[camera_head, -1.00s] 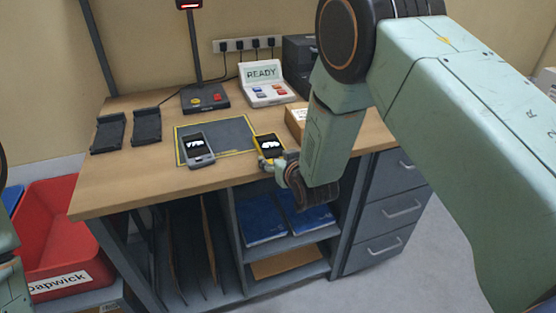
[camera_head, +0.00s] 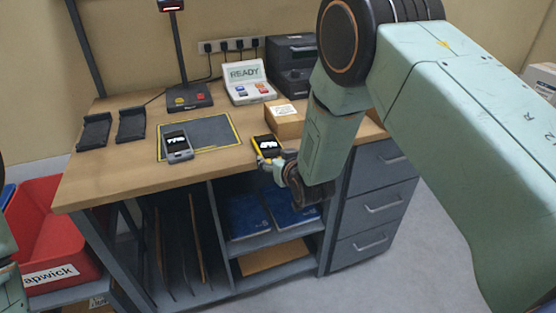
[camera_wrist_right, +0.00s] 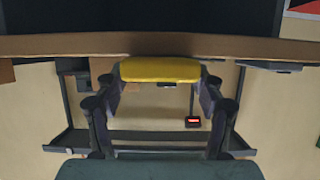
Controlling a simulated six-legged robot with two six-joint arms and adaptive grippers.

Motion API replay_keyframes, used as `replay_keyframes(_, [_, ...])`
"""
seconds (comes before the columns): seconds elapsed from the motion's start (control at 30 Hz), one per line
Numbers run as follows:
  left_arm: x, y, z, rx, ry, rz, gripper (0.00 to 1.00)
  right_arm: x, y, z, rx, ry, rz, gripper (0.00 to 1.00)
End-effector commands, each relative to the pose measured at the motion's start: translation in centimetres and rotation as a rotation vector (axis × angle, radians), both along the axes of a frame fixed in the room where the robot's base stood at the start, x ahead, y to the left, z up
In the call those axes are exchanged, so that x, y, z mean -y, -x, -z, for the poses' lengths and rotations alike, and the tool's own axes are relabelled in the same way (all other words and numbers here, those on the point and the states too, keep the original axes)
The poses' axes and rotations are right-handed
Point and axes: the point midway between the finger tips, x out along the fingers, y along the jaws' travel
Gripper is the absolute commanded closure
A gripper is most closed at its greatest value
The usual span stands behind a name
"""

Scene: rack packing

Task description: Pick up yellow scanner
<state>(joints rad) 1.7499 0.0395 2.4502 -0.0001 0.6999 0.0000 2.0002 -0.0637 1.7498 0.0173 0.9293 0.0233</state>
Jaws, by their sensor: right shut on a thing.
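The yellow scanner (camera_head: 266,144), with a dark screen, shows at the bench's front edge, right of the mat. My right gripper (camera_head: 271,161) is shut on its near end. In the right wrist view the scanner's yellow body (camera_wrist_right: 160,69) sits between the two fingers, close to the brown bench edge. Whether it is clear of the bench top is hard to tell. A grey scanner (camera_head: 177,146) lies on the dark, yellow-edged mat (camera_head: 215,134). My left gripper is out of view.
Two black cradles (camera_head: 131,125) stand at the bench's left. A scan stand (camera_head: 188,97), a READY terminal (camera_head: 248,92) and a black printer (camera_head: 292,70) stand at the back. A cardboard box (camera_head: 284,120) is just behind the yellow scanner. A red bin (camera_head: 60,236) is at lower left.

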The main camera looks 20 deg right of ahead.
Motion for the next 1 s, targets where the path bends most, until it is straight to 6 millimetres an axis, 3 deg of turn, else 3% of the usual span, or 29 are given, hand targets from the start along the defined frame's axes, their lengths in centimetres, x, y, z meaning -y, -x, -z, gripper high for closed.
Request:
replay_keyframes(0.33, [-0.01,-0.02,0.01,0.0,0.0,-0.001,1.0,-0.15,-0.29,-0.01,0.001,0.0,-0.001,0.73])
replay_keyframes(0.37, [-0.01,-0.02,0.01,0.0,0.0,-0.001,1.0,-0.16,-0.31,-0.01,0.001,-0.001,-0.002,0.29])
replay_keyframes(0.63, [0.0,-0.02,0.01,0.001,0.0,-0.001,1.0,-0.16,-0.24,0.03,0.0,-0.001,-0.002,0.06])
replay_keyframes(1.0, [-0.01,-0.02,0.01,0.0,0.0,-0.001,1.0,0.03,0.05,0.03,-0.002,0.0,-0.001,0.04])
